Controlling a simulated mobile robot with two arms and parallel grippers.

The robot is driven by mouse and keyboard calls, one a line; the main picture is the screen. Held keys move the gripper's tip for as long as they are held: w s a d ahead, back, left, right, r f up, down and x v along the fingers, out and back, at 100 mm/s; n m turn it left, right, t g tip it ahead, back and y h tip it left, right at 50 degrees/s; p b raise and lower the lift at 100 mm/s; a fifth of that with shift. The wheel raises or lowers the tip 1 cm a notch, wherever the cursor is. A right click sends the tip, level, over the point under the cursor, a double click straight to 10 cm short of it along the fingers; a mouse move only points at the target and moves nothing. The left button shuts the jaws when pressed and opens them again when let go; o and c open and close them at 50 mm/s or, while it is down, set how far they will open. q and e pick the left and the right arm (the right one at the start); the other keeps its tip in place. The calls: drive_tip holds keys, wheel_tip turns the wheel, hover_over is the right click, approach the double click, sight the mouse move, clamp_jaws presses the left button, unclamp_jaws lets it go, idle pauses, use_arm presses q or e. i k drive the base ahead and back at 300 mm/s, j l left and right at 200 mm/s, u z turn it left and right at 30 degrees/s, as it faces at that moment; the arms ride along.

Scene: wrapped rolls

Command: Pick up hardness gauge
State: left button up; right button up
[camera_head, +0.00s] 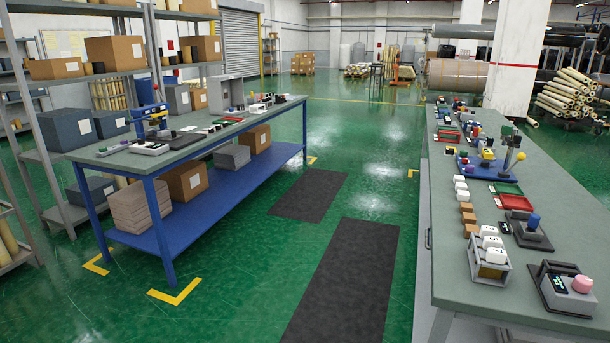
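I cannot tell for sure which thing is the hardness gauge; many small instruments stand on both tables. On the right table (450,284), a dark device with a pink knob (582,284) and a small display is nearest. Behind it are a dark stand with a blue cylinder (533,221) and a lever device with a yellow ball (520,156). On the left table (105,165) lie a white and dark handheld device (150,148) and a blue-based lever device with a yellow ball (155,117). Neither of my grippers is in view.
A rack with white boxes (489,256) and a red tray (516,202) share the right table. Shelves with cartons (114,53) stand at the left. The green floor (245,265) with dark mats (345,280) is clear between the tables.

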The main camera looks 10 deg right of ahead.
sight(506, 131)
drive_tip(key=i+j, duration=0.1)
drive_tip(key=i, duration=0.65)
drive_tip(key=i+j, duration=0.1)
drive_tip(key=i, duration=0.65)
drive_tip(key=i+l+z, duration=0.15)
drive_tip(key=z, duration=0.25)
drive_tip(key=i+z, duration=0.6)
drive_tip(key=z, duration=0.2)
drive_tip(key=i+z, duration=0.2)
drive_tip(key=z, duration=0.25)
drive_tip(key=i+z, duration=0.25)
drive_tip(key=i+j, duration=0.15)
drive_tip(key=j, duration=0.2)
drive_tip(key=i+j+z, duration=0.15)
drive_tip(key=j, duration=0.25)
drive_tip(key=i+j, duration=0.2)
drive_tip(key=j, duration=0.15)
drive_tip(key=i+j+z, duration=0.1)
drive_tip(key=j, duration=0.3)
drive_tip(key=i+j+z, duration=0.1)
drive_tip(key=j, duration=0.3)
drive_tip(key=i+j, duration=0.2)
drive_tip(key=j, duration=0.2)
drive_tip(key=z, duration=0.05)
